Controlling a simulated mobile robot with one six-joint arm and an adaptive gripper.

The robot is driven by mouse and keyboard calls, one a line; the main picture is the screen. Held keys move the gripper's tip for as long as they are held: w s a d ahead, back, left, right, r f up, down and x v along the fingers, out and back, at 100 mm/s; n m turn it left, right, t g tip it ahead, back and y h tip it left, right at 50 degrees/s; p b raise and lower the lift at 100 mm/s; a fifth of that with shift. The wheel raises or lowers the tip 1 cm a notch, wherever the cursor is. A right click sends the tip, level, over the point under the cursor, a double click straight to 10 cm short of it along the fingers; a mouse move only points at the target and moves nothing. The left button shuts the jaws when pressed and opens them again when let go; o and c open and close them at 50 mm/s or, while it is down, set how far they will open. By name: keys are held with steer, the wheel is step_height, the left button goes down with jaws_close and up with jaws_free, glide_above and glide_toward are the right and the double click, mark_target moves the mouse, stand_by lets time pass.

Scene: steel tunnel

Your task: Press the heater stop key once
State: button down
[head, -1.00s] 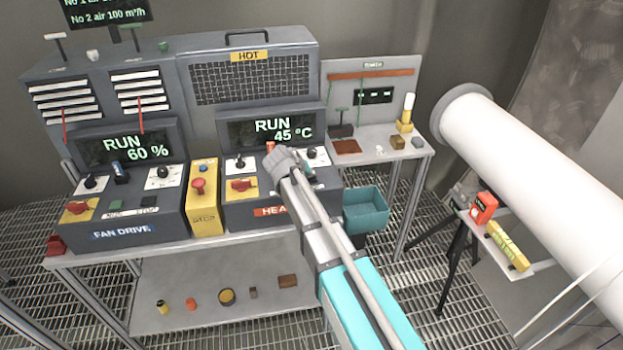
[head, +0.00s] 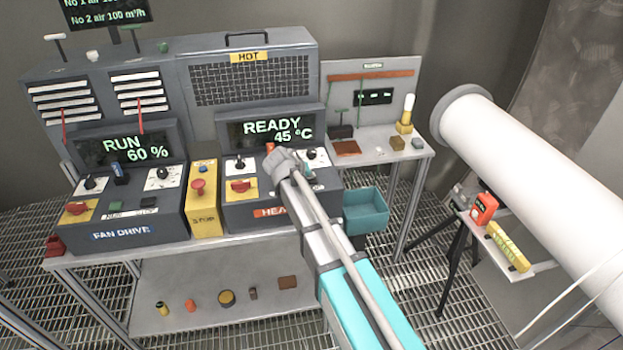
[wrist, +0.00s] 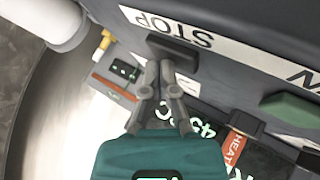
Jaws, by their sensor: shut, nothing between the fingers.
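The heater console (head: 252,213) stands in the middle of the bench, and its display (head: 268,128) reads READY 45 °C. My gripper (head: 284,160) is in front of this console and hides its keys in the head view. In the wrist view my gripper (wrist: 159,65) is shut and empty. Its fingertips are at the lower edge of the dark stop key (wrist: 172,49), beside the STOP label (wrist: 172,25). They look touching or very near; I cannot tell which. A green key (wrist: 291,109) lies to the right in that view.
A yellow stop box (head: 203,205) stands left of the heater console, then the fan drive console (head: 125,230), showing RUN 60 %. A teal bin (head: 366,212) is at the right. A large white pipe (head: 530,165) crosses the right side.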

steer(key=shift+r+p, duration=0.7)
steer(key=shift+r, duration=0.1)
step_height(320, 180, up, 5)
steer(key=p, duration=0.5)
stand_by(1.0)
steer(key=s+d+f+m+g+y+b, duration=0.1)
steer(key=s+d+f+g+y+b, duration=0.1)
steer(key=s+d+f, duration=0.4)
steer(key=s+d+f+m+g+y+b, duration=0.1)
steer(key=s+d+f+g+b, duration=0.3)
steer(key=s+d, duration=1.3)
step_height(320, 180, down, 2)
steer(key=shift+s+d+f+m+g+y+b, duration=0.1)
steer(key=shift+s+d+m+g+y+b, duration=0.15)
steer(key=shift+s+g+y, duration=0.8)
steer(key=shift+s, duration=0.1)
